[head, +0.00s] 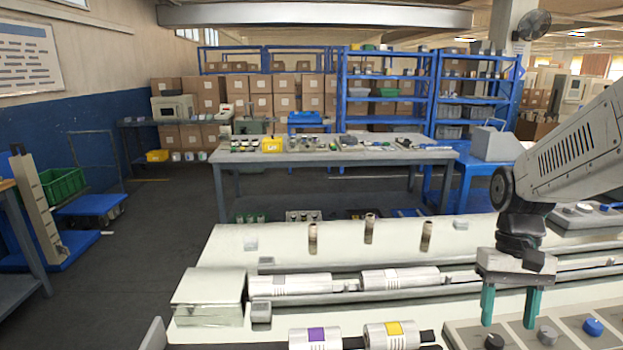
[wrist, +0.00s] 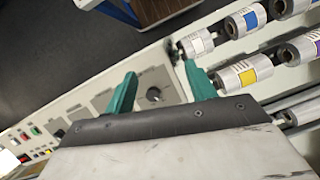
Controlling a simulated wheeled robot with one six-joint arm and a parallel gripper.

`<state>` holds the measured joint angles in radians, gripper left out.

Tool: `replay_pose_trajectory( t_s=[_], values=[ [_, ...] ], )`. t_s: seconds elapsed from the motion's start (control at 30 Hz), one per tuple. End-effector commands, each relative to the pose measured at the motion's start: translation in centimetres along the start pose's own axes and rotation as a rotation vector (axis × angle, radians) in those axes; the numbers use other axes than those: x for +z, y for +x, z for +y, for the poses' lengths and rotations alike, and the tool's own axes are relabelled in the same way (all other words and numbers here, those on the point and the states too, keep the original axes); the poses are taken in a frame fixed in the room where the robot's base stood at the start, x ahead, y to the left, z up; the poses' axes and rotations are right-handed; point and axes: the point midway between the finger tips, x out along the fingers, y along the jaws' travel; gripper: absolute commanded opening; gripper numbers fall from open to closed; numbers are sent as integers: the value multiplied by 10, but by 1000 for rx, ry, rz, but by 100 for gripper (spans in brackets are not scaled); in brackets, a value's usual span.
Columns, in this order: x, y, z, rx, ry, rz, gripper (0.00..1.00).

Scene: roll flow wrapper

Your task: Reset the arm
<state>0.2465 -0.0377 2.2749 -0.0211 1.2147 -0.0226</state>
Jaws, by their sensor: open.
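My gripper (head: 509,312) hangs at the right of the head view with its two green fingers pointing down. The fingers are apart with nothing held between them. It is above the machine's front control panel (head: 520,338), which has black, grey and blue knobs. In the wrist view my gripper (wrist: 160,82) shows its fingers spread, with a black knob (wrist: 153,95) on the panel beyond the gap. The arm reaches in from the right edge of the head view.
Silver rollers with a purple label (head: 316,336) and a yellow label (head: 392,334) lie left of my gripper. More silver rollers (head: 400,278) lie behind them, near a metal box (head: 209,291). A workbench (head: 340,155) and blue shelves (head: 387,90) stand farther back. Open floor shows at left.

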Motion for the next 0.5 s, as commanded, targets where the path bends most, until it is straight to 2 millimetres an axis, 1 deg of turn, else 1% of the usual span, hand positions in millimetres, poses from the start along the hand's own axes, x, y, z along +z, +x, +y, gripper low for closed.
replay_pose_trajectory(
  t_s=[0.03, 0.2, 0.4, 0.5],
  values=[
    [18, -6, -7, 5, -14, 33, 55],
    [71, -16, -26, 14, -59, 132, 55],
    [124, -18, -40, 18, -122, 260, 55],
    [142, -18, -45, 17, -154, 321, 55]
  ],
)
